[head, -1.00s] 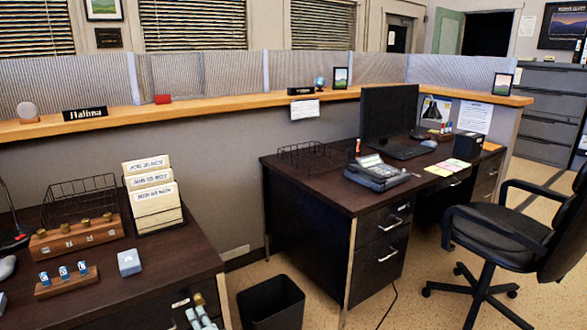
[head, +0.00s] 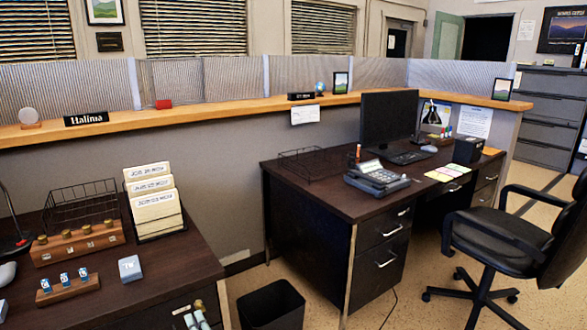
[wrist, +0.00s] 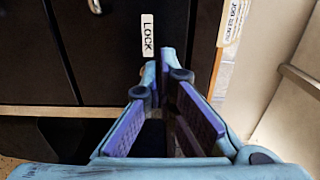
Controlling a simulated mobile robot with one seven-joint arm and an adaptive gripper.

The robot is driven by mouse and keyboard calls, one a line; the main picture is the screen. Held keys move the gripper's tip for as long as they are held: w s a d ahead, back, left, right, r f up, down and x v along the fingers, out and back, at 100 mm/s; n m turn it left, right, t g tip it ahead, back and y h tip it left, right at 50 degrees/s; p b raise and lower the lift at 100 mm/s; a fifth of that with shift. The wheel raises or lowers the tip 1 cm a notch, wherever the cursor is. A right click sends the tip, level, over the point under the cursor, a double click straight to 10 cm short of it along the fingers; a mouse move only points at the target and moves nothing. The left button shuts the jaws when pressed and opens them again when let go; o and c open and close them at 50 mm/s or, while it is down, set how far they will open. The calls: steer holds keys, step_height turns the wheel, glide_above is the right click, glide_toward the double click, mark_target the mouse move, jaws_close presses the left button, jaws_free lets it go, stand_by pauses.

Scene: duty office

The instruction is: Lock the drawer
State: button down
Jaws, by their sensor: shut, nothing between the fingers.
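The drawer front (wrist: 95,50) is dark and fills the left of the wrist view. A white LOCK label (wrist: 147,35) is on it. In the head view, a brass knob (head: 199,304) and a small white label (head: 181,309) are on the near-left desk's front. My gripper (wrist: 165,60) is shut and empty, its fingertips just below the LOCK label in the wrist view. A bit of brass shows beside the fingertips, mostly hidden by them. In the head view my gripper (head: 197,320) is at the bottom edge, close to the knob. I cannot tell whether it touches.
The near-left desk (head: 170,270) holds a wire basket, folders, a wooden rack and stamps. A black bin (head: 272,305) stands to its right on the floor. A second desk (head: 310,200) and a black chair (head: 500,235) are farther right.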

steer(key=v, duration=0.4)
steer(key=shift+s, duration=0.1)
steer(key=w+a+b, duration=0.1)
steer(key=w+f+b, duration=0.1)
steer(key=w+b, duration=0.1)
steer(key=w+a+f+b, duration=0.1)
steer(key=w, duration=0.1)
steer(key=shift+a+f, duration=0.1)
steer(key=shift+a, duration=0.25)
stand_by(0.6)
steer(key=shift+w, duration=0.2)
stand_by(0.6)
